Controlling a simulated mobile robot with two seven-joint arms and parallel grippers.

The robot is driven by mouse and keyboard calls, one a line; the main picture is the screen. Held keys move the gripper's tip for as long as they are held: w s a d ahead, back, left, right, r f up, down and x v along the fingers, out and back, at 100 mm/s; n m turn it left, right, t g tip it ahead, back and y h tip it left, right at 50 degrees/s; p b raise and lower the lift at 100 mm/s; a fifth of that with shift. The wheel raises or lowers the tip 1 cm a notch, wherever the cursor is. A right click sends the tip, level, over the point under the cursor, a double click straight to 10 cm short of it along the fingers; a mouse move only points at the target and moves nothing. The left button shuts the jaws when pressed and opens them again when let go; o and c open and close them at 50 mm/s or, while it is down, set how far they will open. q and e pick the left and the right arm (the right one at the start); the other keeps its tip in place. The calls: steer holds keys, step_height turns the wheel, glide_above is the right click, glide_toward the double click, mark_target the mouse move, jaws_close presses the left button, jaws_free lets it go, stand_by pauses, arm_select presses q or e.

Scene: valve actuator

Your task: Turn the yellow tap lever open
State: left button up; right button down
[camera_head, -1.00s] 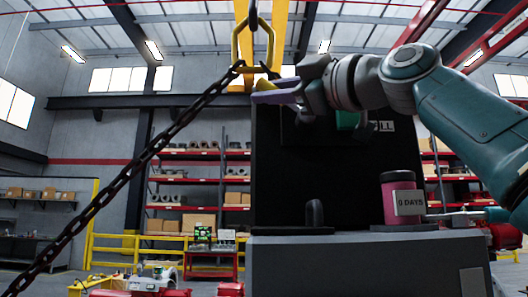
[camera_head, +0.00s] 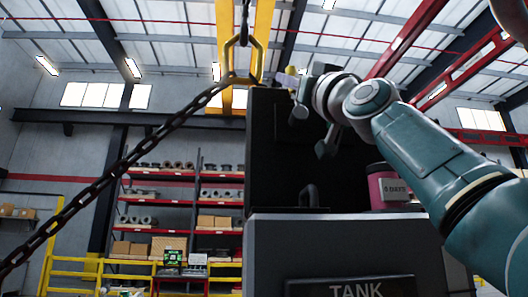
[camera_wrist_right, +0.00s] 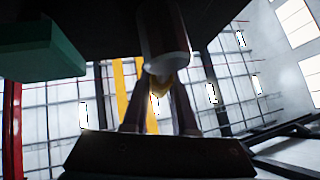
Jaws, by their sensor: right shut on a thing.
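In the head view my right gripper (camera_head: 286,80) is high at the top edge of a black panel (camera_head: 277,150). In the right wrist view its two fingers (camera_wrist_right: 158,100) close around a small yellow piece, the tap lever (camera_wrist_right: 159,84), under the end of a grey cylinder (camera_wrist_right: 165,42). A small yellow bit (camera_head: 291,70) also shows at the fingertips in the head view. The far side of the lever is hidden, so I cannot tell its angle. My left gripper is out of view.
A dark chain (camera_head: 120,165) runs from a yellow hook frame (camera_head: 243,55) down to the lower left. Below the panel, the grey tank top (camera_head: 340,216) carries a black handle (camera_head: 309,195) and a pink jar (camera_head: 386,187). A green block (camera_wrist_right: 40,50) is near the wrist camera.

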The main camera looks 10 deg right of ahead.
steer(key=shift+d+m+t+h, duration=0.25)
steer(key=shift+m+t+h, duration=0.15)
steer(key=shift+m+h, duration=0.4)
steer(key=c, duration=0.7)
jaws_free()
steer(key=b+v, duration=0.6)
steer(key=v, duration=0.4)
steer(key=shift+b, duration=0.3)
steer(key=shift+w, duration=0.1)
